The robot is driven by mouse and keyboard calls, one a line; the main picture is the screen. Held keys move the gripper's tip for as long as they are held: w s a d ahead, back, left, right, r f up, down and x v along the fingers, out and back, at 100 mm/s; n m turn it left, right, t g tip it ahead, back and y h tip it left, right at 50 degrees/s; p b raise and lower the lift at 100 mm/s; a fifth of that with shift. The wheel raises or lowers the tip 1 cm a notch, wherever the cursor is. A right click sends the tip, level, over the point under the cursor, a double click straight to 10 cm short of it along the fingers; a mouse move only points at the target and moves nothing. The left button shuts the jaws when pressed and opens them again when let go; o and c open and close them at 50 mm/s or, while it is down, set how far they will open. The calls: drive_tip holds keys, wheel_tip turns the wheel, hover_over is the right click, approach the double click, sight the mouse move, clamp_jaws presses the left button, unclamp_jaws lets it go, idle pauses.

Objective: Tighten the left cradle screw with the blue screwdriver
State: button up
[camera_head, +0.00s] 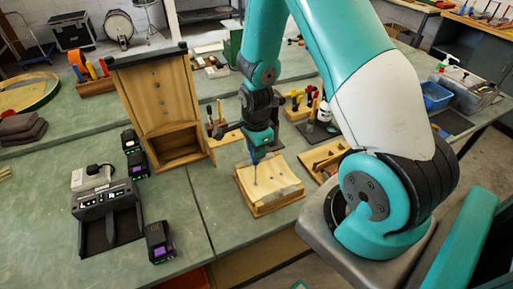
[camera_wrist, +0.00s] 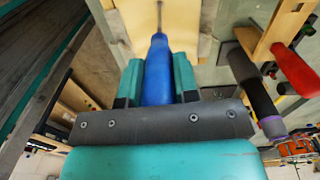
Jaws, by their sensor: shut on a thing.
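My gripper (camera_head: 259,151) is shut on the blue screwdriver (camera_wrist: 157,68), with one teal finger on each side of its handle. In the head view the screwdriver points down at the pale wooden cradle (camera_head: 275,194), with its thin shaft over the left part of the block. The shaft also shows at the top of the wrist view (camera_wrist: 159,14), against the pale wood. I cannot tell whether the tip touches a screw. The left cradle screw cannot be made out in either view.
A black charger (camera_head: 107,209) and battery packs (camera_head: 159,242) are at left. Green bench between charger and cradle is clear.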

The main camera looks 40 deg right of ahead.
drive_tip(key=shift+m, duration=0.5)
drive_tip(key=shift+r, duration=0.15)
drive_tip(key=shift+r, duration=0.15)
drive_tip(key=n, duration=1)
drive_tip(key=shift+w, duration=0.1)
drive_tip(key=n, duration=1)
drive_tip(key=shift+a, duration=0.1)
drive_tip(key=shift+f, duration=0.3)
